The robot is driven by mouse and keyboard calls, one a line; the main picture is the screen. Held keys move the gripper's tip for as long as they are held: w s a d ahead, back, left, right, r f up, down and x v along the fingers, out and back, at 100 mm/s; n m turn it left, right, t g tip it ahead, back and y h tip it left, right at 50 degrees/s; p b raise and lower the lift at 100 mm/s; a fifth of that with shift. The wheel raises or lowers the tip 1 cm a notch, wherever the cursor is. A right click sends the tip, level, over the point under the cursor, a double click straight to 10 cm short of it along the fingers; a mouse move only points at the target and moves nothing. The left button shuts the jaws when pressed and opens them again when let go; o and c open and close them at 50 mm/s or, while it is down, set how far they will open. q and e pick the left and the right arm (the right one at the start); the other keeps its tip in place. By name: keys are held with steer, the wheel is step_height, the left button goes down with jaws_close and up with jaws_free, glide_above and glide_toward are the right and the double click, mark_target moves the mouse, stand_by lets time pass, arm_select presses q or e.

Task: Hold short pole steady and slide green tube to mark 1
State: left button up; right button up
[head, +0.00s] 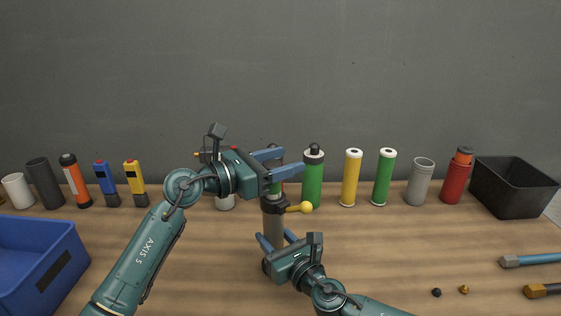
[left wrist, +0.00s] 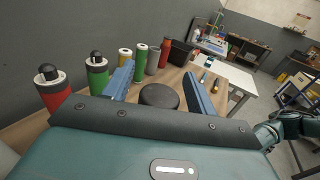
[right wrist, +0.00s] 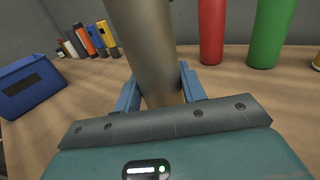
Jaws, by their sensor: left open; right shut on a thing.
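The short pole (head: 274,228) stands upright on the table, grey-brown below with a dark collar and a yellow ball knob (head: 306,207). A bit of green shows above the collar, apparently the green tube (head: 275,189); its marks cannot be read. My left gripper (head: 291,160) is open at the pole's top, hiding much of it. In the left wrist view a round black top (left wrist: 160,97) lies between its fingers, apart from both. My right gripper (head: 274,240) is shut on the pole's lower part, also seen in the right wrist view (right wrist: 160,85).
A green bottle (head: 313,180), a yellow one (head: 351,178) and other cylinders line the back. A blue bin (head: 40,262) stands at left, a black bin (head: 512,190) at right. Blue (head: 532,260) and orange-brown (head: 543,291) tools lie front right. The table right of the pole is mostly clear.

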arm_select(q)
steer(key=shift+a, duration=0.1)
steer(key=v, duration=1.2)
arm_select(e)
steer(key=o, duration=1.3)
